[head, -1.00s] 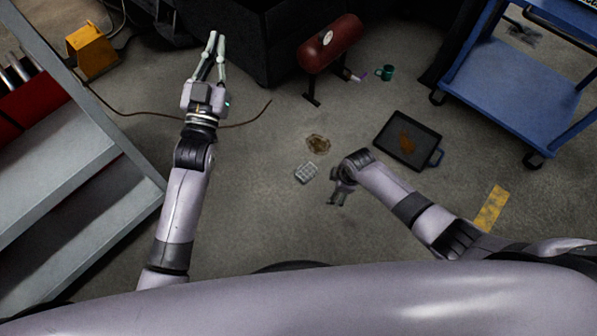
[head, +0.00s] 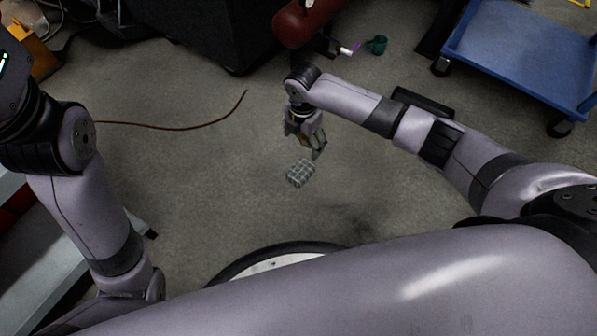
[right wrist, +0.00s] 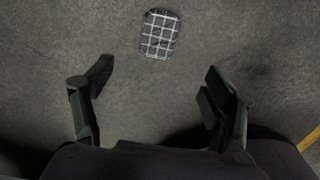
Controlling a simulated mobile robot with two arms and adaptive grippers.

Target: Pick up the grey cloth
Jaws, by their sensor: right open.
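The grey cloth (head: 300,172) is a small checked piece with pale lines, lying flat on the concrete floor. It also shows at the top middle of the right wrist view (right wrist: 160,34). My right gripper (head: 306,147) is just above and beyond the cloth in the head view. In the right wrist view its two fingers (right wrist: 158,76) are spread wide with nothing between them, and the cloth lies ahead of the tips, apart from them. My left arm stands at the left edge of the head view; its fingers are out of frame.
A dark tray (head: 424,101) lies on the floor, mostly hidden behind my right arm. A red tank (head: 303,22) and a green mug (head: 376,45) are at the back. A blue cart (head: 520,55) stands at right. A brown cable (head: 190,127) crosses the floor at left. Floor around the cloth is clear.

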